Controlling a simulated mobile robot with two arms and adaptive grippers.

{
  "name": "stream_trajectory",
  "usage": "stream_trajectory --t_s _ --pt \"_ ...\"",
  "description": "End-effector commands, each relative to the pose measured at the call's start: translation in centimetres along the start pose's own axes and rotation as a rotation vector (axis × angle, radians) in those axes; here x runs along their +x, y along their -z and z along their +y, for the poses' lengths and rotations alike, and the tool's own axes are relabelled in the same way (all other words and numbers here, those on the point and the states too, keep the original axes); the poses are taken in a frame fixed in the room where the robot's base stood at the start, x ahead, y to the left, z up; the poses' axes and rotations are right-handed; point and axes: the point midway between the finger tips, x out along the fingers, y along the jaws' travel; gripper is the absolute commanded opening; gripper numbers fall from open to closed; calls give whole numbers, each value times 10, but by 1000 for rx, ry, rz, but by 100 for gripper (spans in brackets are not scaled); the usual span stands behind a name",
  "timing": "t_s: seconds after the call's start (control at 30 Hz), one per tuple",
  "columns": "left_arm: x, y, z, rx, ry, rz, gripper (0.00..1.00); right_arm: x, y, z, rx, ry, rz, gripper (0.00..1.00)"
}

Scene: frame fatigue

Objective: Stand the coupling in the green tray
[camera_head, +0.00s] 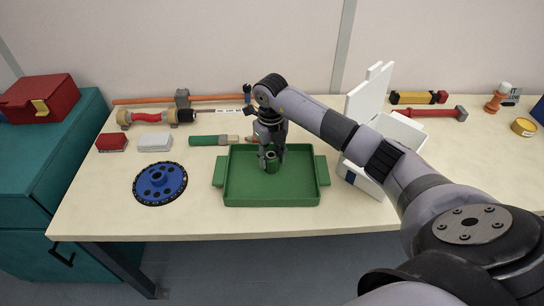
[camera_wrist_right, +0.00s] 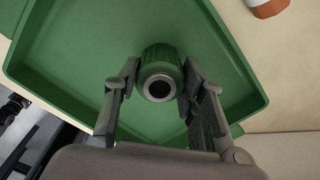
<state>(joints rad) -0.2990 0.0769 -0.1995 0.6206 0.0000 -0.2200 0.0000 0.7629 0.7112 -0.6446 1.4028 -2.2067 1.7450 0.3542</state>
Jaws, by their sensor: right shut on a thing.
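The green tray (camera_head: 240,199) lies on the table in the head view, with a handle at each side, and its floor fills much of the right wrist view (camera_wrist_right: 80,60). The coupling (camera_head: 271,164) is a short green cylinder with a metal ring around a dark bore; its open end faces the camera in the right wrist view (camera_wrist_right: 158,88). My right gripper (camera_head: 271,155) points down over the tray and is shut on the coupling, one finger at each side. The coupling looks upright, inside the tray's walls. I cannot tell whether its base touches the floor. My left gripper is not in view.
A blue wheel-like disc (camera_head: 160,183) lies left of the tray. A green-handled tool (camera_head: 210,140) lies behind it. An open white box (camera_head: 368,180) stands close to the right, beneath my arm. Bare table runs in front of the tray.

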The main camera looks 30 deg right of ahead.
Motion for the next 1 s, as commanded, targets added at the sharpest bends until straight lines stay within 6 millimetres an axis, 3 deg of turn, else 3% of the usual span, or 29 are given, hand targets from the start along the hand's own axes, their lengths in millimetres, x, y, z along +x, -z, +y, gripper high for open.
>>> stream_trajectory --t_s 0.03,0.07,0.33,0.73,1.0 --pt "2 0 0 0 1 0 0 3 0 -1 1 1 1 9" --pt "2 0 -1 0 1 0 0 3 0 -1 1 1 1 38" --pt "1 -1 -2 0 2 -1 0 2 0 -1 1 1 1 56" --pt "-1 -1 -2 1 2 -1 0 -1 0 0 1 0 0 57" --pt "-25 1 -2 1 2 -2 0 -32 0 -1 1 1 -1 57"
